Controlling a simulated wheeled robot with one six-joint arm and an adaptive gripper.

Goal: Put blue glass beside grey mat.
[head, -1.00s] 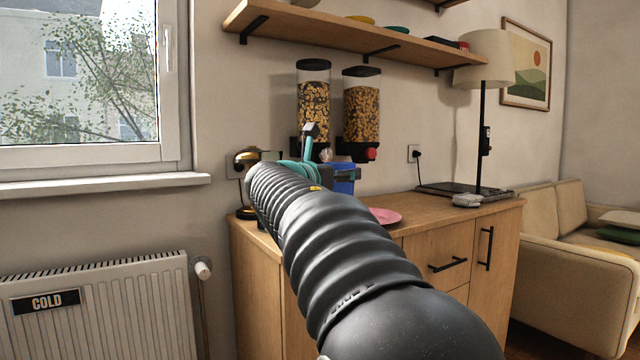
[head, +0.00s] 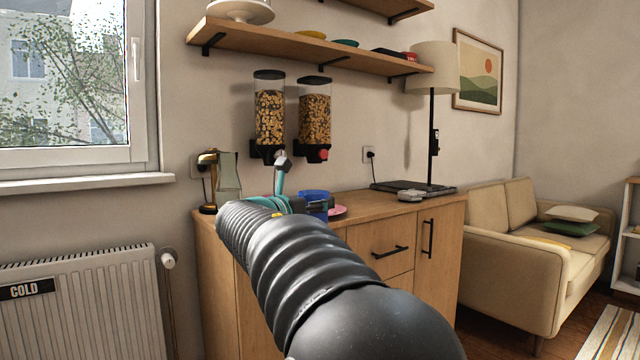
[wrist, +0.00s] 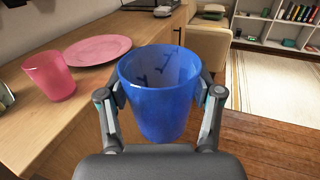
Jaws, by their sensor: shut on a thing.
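The blue glass (head: 314,196) is held upright in my gripper (head: 322,206), partly hidden by the arm in the head view. In the wrist view the blue glass (wrist: 158,108) sits between the two fingers of my gripper (wrist: 160,98), which press on its sides. It appears by the front edge of the wooden counter (wrist: 75,115), with floor beyond it on the right. I cannot make out a grey mat for certain. A dark flat thing (head: 385,187) lies on the counter below the lamp.
A pink glass (wrist: 50,75) and a pink plate (wrist: 92,50) stand on the counter left of the blue glass; the plate also shows in the head view (head: 338,211). A lamp (head: 432,130) and a small pale object (head: 411,194) are farther right. Two cereal dispensers (head: 315,115) hang above.

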